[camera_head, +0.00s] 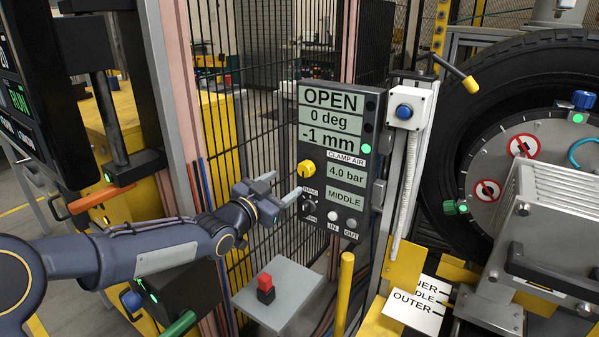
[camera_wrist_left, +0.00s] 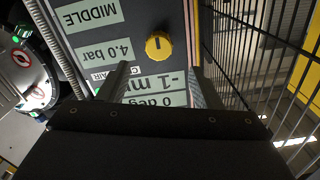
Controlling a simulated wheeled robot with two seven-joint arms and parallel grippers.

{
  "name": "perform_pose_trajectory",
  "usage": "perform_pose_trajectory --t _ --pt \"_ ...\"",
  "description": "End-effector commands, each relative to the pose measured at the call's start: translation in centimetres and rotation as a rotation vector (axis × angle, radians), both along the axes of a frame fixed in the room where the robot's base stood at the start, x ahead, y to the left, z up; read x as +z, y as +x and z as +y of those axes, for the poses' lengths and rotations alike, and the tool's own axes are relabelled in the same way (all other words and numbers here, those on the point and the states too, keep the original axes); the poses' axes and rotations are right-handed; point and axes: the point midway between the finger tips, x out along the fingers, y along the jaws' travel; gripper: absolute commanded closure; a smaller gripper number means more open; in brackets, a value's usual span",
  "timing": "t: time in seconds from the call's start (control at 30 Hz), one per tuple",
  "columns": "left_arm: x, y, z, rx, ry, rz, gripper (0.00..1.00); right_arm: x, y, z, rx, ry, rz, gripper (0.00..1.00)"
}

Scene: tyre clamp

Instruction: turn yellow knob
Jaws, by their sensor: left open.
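The yellow knob (camera_head: 306,168) is on the dark control panel (camera_head: 324,222), left of the "4.0 bar" readout and under the "CLAMP AIR" label. My left gripper (camera_head: 280,187) is open and empty, just left of and below the knob in the head view. In the left wrist view the panel is upside down, and the knob (camera_wrist_left: 158,46) shows beyond the two spread fingertips of my gripper (camera_wrist_left: 160,68), roughly centred between them. The fingers appear apart from the knob. My right gripper is not in view.
Readouts on the panel say OPEN, 0 deg, -1 mm and MIDDLE. A black mesh fence (camera_head: 255,125) stands behind and left of it. A blue button box (camera_head: 404,107) and a large tyre (camera_head: 445,175) are to the right. A grey pedestal (camera_head: 290,290) with a red-topped block stands below.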

Motion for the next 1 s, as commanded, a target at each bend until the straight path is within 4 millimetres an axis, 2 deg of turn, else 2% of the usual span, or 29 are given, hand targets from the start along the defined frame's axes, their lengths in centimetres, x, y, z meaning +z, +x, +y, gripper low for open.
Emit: perform_pose_trajectory --t 0.5,0.87,0.9,1.0 --pt "-0.1 5.7 -3.9 -0.001 -0.002 -0.001 0.41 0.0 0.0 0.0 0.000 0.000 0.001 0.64" --pt "-0.1 6.4 -4.3 -0.001 -0.001 0.001 0.41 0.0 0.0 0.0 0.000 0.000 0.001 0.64" --pt "-0.1 6.4 -4.3 -0.001 -0.001 0.001 0.43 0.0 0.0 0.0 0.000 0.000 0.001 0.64" --pt "-0.1 6.4 -4.3 -0.001 -0.001 0.001 0.56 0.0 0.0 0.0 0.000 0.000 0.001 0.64"
